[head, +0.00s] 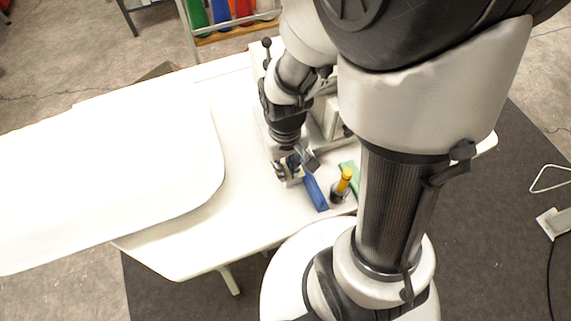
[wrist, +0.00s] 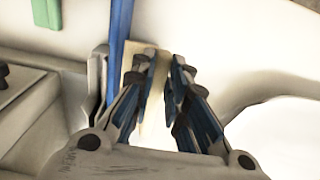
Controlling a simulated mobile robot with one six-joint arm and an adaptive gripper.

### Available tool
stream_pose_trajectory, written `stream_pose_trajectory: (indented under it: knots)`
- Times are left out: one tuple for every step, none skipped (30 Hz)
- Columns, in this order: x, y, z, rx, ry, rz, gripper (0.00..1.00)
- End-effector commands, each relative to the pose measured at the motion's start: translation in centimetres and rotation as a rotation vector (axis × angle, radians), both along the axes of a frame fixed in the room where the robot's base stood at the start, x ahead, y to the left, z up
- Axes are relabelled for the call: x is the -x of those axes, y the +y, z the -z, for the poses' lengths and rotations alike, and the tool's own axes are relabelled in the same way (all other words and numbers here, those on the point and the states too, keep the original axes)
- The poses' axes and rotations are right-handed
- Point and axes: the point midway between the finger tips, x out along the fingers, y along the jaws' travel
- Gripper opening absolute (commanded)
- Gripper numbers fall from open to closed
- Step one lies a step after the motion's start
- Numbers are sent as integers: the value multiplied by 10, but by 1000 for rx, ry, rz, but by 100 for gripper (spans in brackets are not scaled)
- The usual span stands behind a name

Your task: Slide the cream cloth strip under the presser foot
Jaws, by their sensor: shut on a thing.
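My gripper (wrist: 165,68) is shut on the cream cloth strip (wrist: 153,122), which shows pale between the fingers in the wrist view. In the head view my gripper (head: 289,166) is low over the white table, at the near end of the sewing machine (head: 328,118). My arm hides much of the machine. In the wrist view the machine's pale body (wrist: 38,115) is to the left of the fingers. I cannot make out the presser foot, nor whether the strip is under it.
A blue strip (head: 316,193) lies close beside my gripper. A large white pillow-like form (head: 110,170) covers the left of the table (head: 160,247). Colored items stand in a rack (head: 228,27) behind.

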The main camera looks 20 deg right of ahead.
Motion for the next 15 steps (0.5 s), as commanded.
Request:
stream_pose_trajectory:
  knots:
    - [0,0,1,0,1,0,0]
    - [1,0,2,0,1,0,0]
    - [1,0,4,0,1,0,0]
    - [1,0,6,0,1,0,0]
    - [1,0,8,0,1,0,0]
    - [1,0,11,0,1,0,0]
    - [1,0,14,0,1,0,0]
    - [1,0,17,0,1,0,0]
    - [1,0,21,0,1,0,0]
    - [1,0,24,0,1,0,0]
    - [1,0,27,0,1,0,0]
    - [1,0,31,0,1,0,0]
    - [1,0,34,0,1,0,0]
    - [0,0,37,0,1,0,0]
    - [0,0,41,0,0,0,0]
